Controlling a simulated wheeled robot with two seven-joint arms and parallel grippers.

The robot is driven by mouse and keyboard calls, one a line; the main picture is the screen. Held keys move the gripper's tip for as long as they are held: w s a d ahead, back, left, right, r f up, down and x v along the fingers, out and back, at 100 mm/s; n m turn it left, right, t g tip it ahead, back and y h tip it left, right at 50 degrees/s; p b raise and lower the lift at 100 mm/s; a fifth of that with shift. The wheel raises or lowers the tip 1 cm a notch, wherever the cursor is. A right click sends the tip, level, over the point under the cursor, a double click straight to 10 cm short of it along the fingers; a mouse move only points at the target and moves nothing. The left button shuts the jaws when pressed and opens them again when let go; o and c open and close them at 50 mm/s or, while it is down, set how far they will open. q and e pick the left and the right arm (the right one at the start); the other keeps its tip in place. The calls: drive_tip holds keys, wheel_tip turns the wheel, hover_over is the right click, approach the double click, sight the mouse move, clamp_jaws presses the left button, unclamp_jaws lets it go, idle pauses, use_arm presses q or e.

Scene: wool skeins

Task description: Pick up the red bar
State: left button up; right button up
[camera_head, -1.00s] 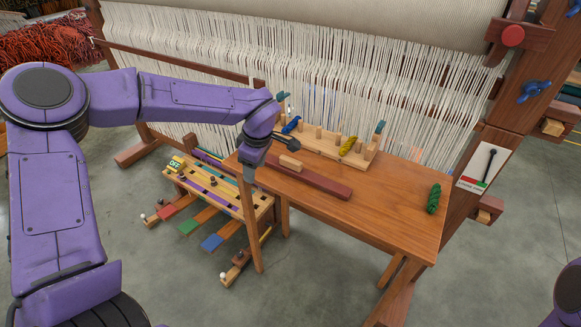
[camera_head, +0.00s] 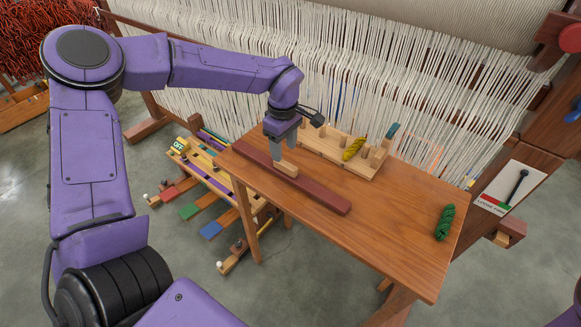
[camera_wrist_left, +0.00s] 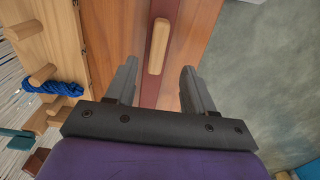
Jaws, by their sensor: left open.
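The red bar (camera_head: 318,194) is a long, dark reddish-brown bar lying on the wooden table, with a pale wooden handle (camera_head: 287,169) on its top. In the left wrist view, the bar (camera_wrist_left: 153,82) runs up the picture between the fingers, and the handle (camera_wrist_left: 159,46) lies just ahead of the fingertips. My left gripper (camera_head: 284,156) points down above the bar by the handle. Its jaws are open and empty, one finger to each side of the bar's line in the wrist view (camera_wrist_left: 159,70). My right gripper is out of view.
A green skein (camera_head: 445,222) lies at the table's right. The table's front right is clear. The loom's threads (camera_head: 400,90) rise behind.

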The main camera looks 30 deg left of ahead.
sight(285, 163)
use_arm(q)
drive_tip(key=shift+s+a+f, duration=0.1)
drive_tip(key=shift+s+f, duration=0.05)
drive_tip(key=shift+f, duration=0.35)
drive_tip(key=shift+s+a+f, duration=0.1)
drive_tip(key=shift+s+f, duration=0.05)
drive_tip(key=shift+f, duration=0.3)
drive_tip(key=f+p, duration=0.1)
drive_tip(key=f, duration=0.1)
drive_tip(key=w+f, duration=0.1)
drive_tip(key=f, duration=0.1)
drive_tip(key=shift+d+f+p, duration=0.2)
drive_tip(key=shift+f+p, duration=0.05)
drive_tip(key=shift+p, duration=0.15)
drive_tip(key=shift+d+f, duration=0.1)
drive_tip(key=shift+f, duration=0.35)
clamp_jaws()
